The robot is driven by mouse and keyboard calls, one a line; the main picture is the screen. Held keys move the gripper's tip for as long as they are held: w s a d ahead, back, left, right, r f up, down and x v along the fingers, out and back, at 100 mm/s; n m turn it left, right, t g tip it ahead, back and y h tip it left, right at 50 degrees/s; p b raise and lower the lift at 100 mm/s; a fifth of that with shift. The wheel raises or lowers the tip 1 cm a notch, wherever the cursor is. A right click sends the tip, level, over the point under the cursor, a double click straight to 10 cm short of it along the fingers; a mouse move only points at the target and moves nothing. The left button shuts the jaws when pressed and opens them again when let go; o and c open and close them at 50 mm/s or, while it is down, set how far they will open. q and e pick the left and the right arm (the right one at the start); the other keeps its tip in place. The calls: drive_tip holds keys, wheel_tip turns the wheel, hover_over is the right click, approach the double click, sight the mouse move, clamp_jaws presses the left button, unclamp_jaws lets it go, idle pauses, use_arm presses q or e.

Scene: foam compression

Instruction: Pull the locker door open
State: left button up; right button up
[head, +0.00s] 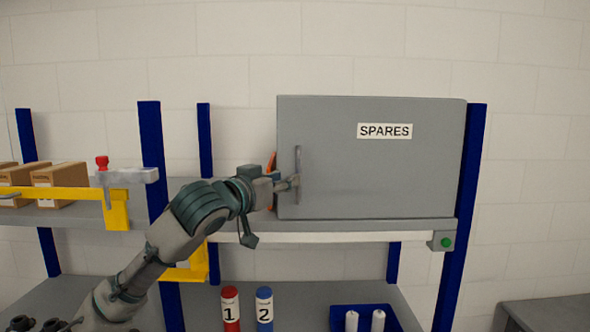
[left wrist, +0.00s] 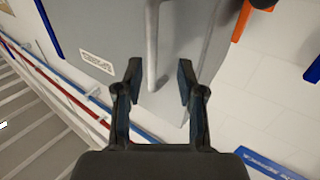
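The grey locker door (head: 375,175) with a "SPARES" label faces me on the shelf; I cannot tell whether it is fully closed or slightly ajar. Its vertical bar handle (head: 298,165) is near the door's left edge. My left gripper (head: 292,183) is at the handle's lower part, coming from the left. In the left wrist view, the handle (left wrist: 152,40) runs down between the two spread fingers of my left gripper (left wrist: 160,78). Both fingers look apart from the bar. The door (left wrist: 105,30) fills the area behind them. My right gripper is not in view.
Blue posts (head: 471,200) frame the shelf. An orange thing (head: 271,163) shows at the locker's left edge. A yellow bracket (head: 117,208), a red-knobbed clamp (head: 102,163) and cardboard boxes (head: 60,178) are left. Red (head: 230,308) and blue (head: 264,308) cylinders and a blue tray (head: 393,313) stand below.

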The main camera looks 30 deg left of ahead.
sight(298, 200)
use_arm(q)
drive_tip(key=w, duration=0.2)
drive_tip(key=w+p, duration=0.1)
drive_tip(key=w, duration=0.1)
drive_tip(key=shift+w+d+r, duration=0.1)
drive_tip(key=shift+d, duration=0.3)
drive_tip(key=shift+w+d, duration=0.4)
drive_tip(key=shift+d, duration=0.1)
drive_tip(key=shift+c, duration=0.2)
drive_tip(key=shift+a, duration=0.2)
drive_tip(key=c, duration=0.4)
drive_tip(key=shift+a, duration=0.3)
clamp_jaws()
drive_tip(key=shift+d, duration=0.15)
